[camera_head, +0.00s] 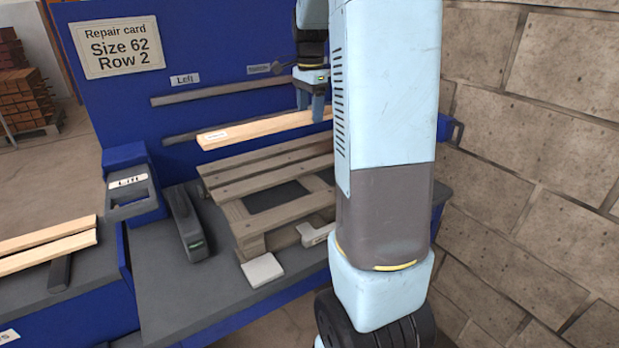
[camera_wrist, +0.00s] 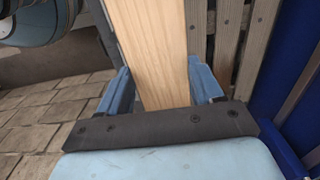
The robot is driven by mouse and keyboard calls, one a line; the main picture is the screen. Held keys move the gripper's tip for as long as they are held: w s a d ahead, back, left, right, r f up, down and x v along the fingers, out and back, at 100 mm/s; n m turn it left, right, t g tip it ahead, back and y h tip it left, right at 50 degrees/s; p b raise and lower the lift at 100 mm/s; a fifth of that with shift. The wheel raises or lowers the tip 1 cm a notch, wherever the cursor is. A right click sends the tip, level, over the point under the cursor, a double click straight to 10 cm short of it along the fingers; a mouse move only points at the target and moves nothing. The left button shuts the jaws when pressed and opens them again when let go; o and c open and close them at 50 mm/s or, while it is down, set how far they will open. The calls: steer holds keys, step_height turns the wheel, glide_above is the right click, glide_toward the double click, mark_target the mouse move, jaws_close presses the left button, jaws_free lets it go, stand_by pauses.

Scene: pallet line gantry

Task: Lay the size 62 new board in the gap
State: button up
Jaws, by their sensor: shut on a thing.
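My gripper (camera_head: 311,104) is shut on a pale new board (camera_head: 262,128). The board is held above the back of the grey wooden pallet (camera_head: 265,172), roughly in line with its slats. It has a small white label near its left end, too small to read. In the wrist view the board (camera_wrist: 155,50) lies between the two blue fingers of my gripper (camera_wrist: 160,90), with weathered pallet slats (camera_wrist: 228,45) to its right. A wide dark opening (camera_head: 274,196) shows between the pallet's slats. The pallet's right part is hidden behind my arm.
A repair card (camera_head: 118,46) on the blue back panel reads "Size 62 Row 2". More pale boards (camera_head: 48,241) lie at left. A block wall (camera_head: 540,120) closes the right.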

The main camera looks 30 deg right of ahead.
mark_target(311, 185)
step_height(311, 185, down, 22)
steer(key=shift+s+d+r, duration=0.1)
steer(key=shift+d+r, duration=0.05)
steer(key=shift+r, duration=0.05)
stand_by(0.4)
steer(key=o, duration=1.2)
steer(key=shift+f, duration=0.1)
steer(key=shift+o, duration=0.2)
step_height(311, 185, up, 12)
steer(key=s+a+r+n+t, duration=0.1)
steer(key=s+a+r+n, duration=0.3)
steer(key=a+r, duration=0.15)
steer(key=s+a+r+n+t, duration=0.2)
steer(key=s+a+r+n, duration=0.2)
steer(key=s, duration=0.7)
steer(key=s+a+r+n+t, duration=0.2)
steer(key=s+a+r+n, duration=0.2)
steer(key=s+a+n, duration=0.5)
steer(key=shift+s+a+n+t, duration=0.25)
steer(key=shift+s+n+t, duration=0.05)
steer(key=shift+s, duration=0.55)
